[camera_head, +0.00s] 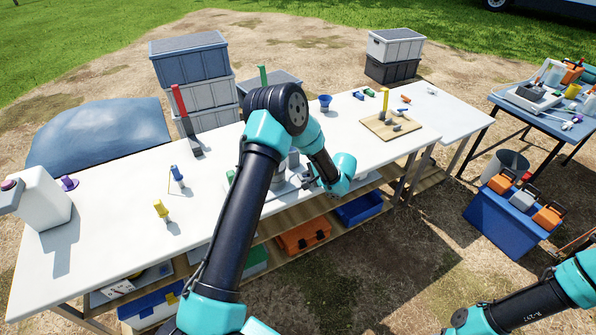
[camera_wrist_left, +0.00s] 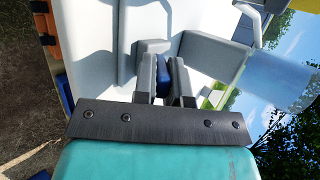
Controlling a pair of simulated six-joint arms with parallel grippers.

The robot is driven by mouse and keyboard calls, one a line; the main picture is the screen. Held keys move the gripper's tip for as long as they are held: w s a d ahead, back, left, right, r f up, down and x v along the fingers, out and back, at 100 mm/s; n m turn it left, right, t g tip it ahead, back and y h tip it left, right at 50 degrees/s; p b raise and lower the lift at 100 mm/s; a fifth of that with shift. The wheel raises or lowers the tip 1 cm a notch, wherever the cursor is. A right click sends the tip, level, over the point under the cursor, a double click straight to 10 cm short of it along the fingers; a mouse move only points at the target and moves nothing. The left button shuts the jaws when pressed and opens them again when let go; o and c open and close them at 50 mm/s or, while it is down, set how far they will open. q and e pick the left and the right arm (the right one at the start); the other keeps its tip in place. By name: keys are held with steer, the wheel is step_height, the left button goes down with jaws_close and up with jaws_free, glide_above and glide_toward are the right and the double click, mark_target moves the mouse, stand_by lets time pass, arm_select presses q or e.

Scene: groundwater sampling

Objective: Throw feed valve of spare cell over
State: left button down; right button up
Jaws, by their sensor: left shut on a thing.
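My left gripper (camera_head: 308,181) is at the middle of the white table, low over a grey fixture (camera_head: 286,186) that my own arm partly hides. In the left wrist view, its two grey fingers (camera_wrist_left: 164,82) are shut on a small blue piece (camera_wrist_left: 151,76), which looks like a valve handle. A grey block (camera_wrist_left: 214,56) and a clear cylinder (camera_wrist_left: 279,76) stand just beyond the fingers. I cannot tell for sure which part is the spare cell or how its feed valve is turned. My right gripper is out of view; only part of that arm shows at the lower right.
Bins (camera_head: 306,234) sit on the shelf below.

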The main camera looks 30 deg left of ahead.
arm_select(q)
steer(key=shift+s+d+f+y, duration=0.2)
steer(key=shift+s+f, duration=0.2)
steer(key=shift+f, duration=0.3)
steer(key=shift+s+d+f+y, duration=0.2)
steer(key=shift+s+f, duration=0.15)
steer(key=shift+f, duration=0.3)
steer(key=c, duration=1.1)
jaws_free()
steer(key=shift+d+r, duration=0.1)
steer(key=shift+t, duration=0.3)
steer(key=shift+w+d+r, duration=0.1)
steer(key=shift+d+r, duration=1.45)
steer(key=shift+r, duration=0.2)
steer(key=shift+w+d+r, duration=0.1)
steer(key=shift+d+r, duration=1.4)
steer(key=shift+r, duration=0.2)
